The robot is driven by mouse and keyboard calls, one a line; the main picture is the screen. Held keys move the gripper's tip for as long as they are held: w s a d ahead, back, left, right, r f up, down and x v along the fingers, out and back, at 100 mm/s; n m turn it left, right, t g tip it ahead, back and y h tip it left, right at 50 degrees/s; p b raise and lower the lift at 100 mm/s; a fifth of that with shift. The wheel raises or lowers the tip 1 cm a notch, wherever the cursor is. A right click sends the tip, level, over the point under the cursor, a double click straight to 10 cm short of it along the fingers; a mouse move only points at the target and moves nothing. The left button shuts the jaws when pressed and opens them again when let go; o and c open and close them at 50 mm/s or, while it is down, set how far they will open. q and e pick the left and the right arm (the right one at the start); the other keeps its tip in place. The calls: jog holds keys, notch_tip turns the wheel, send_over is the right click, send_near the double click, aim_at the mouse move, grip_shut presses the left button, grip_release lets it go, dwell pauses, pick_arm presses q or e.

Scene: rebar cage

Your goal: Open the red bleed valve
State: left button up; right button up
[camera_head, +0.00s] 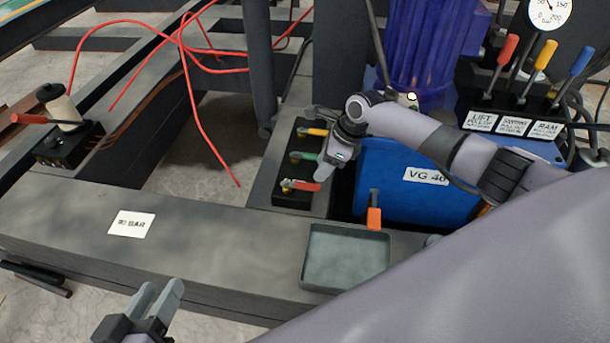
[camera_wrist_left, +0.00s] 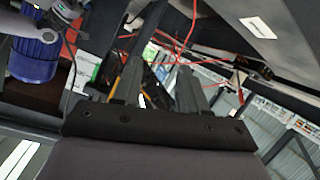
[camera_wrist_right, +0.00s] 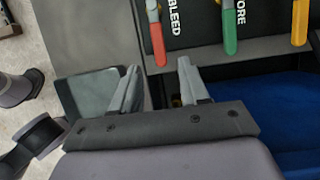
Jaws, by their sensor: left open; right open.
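The red bleed valve lever (camera_head: 302,186) sits lowest on a black valve block (camera_head: 291,199), below a green and a yellow lever. The right wrist view shows the red lever (camera_wrist_right: 157,38) beside the word BLEED, pointing down in the picture. My right gripper (camera_head: 318,140) is open and empty over the block's right side. In its wrist view, the red lever's end appears between and just above the fingertips (camera_wrist_right: 160,66); I cannot tell the height gap. My left gripper (camera_head: 160,292) is open and empty, low at the front left, far from the valves.
A grey tray (camera_head: 346,284) lies in front of the block. An orange-tipped lever (camera_head: 374,217) stands by the blue tank (camera_head: 405,190). Red, yellow and blue levers (camera_head: 541,66) stand at back right. Red hoses (camera_head: 205,135) arch at left. The front beam is clear around its label (camera_head: 131,223).

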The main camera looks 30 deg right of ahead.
aim_at(309, 186)
jog(key=b+x, duration=0.3)
jog(key=x, duration=0.2)
jog(key=shift+s, duration=0.1)
pick_arm(q)
jog(key=shift+s+a+f+m+t+y+b, duration=0.1)
jog(key=shift+s+a+m+t+y+b, duration=0.15)
jog(key=shift+a+m+t, duration=0.25)
jog(key=shift+s+a+m+t+y+b, duration=0.2)
jog(key=shift+a+t, duration=0.1)
jog(key=shift+a, duration=0.4)
pick_arm(e)
jog(key=shift+x, duration=0.9)
jog(key=shift+r, duration=0.1)
grip_shut()
